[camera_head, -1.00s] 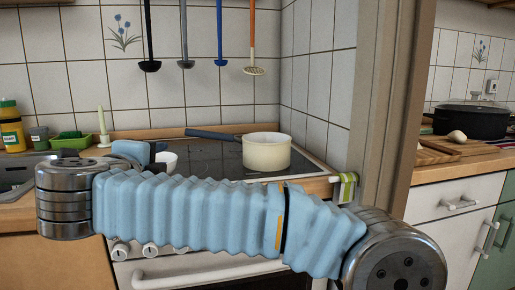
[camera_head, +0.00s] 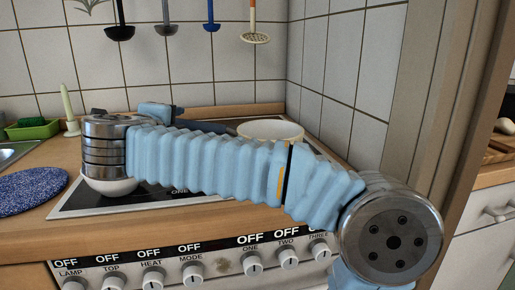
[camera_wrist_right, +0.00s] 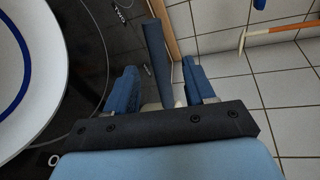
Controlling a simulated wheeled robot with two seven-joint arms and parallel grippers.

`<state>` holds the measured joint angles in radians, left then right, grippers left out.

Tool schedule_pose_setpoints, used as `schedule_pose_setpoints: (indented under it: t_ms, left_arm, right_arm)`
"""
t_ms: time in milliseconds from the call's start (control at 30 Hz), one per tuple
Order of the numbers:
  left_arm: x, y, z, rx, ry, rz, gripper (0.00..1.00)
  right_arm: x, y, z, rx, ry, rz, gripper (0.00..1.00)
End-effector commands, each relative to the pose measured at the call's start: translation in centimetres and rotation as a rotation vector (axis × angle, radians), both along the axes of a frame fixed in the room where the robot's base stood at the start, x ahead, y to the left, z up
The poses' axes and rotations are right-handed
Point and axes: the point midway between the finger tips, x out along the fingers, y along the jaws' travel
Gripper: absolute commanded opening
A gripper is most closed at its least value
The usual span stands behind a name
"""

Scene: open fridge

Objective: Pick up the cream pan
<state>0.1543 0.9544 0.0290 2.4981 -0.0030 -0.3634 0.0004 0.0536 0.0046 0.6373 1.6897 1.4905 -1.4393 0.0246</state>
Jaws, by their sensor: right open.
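The cream pan (camera_head: 270,130) stands on the stove in the head view, its lower body hidden behind my right arm. Its dark blue handle (camera_head: 208,127) points left and is partly covered by my arm. In the right wrist view the handle (camera_wrist_right: 157,62) lies between the two blue fingers of my right gripper (camera_wrist_right: 160,68). The fingers are open, with gaps showing on both sides of the handle. In the head view this gripper is mostly hidden behind my wrist. My left gripper is not in view.
A white bowl (camera_head: 112,187) sits on the black cooktop (camera_head: 75,200) under my wrist, and a blue mat (camera_head: 30,190) lies left. Utensils, including a ladle (camera_head: 120,32), hang above. The tiled wall (camera_head: 340,80) closes the back and right. Stove knobs (camera_head: 192,274) line the front.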

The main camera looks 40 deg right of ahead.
Motion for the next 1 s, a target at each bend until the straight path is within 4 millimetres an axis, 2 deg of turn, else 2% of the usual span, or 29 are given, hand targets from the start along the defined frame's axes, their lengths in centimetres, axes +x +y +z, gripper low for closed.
schedule_pose_setpoints:
  t_ms: [533,833,1000]
  left_arm:
    - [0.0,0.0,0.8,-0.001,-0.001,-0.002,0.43]
    - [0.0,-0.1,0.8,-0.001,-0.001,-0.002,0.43]
    - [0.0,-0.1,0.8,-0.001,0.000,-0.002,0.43]
  right_arm:
    - [4.6,-5.3,-1.6,0.000,0.000,-0.001,0.54]
    - [5.1,-5.7,-1.8,-0.001,-0.001,0.001,0.54]
    - [5.1,-5.7,-1.8,-0.001,-0.001,0.001,0.29]
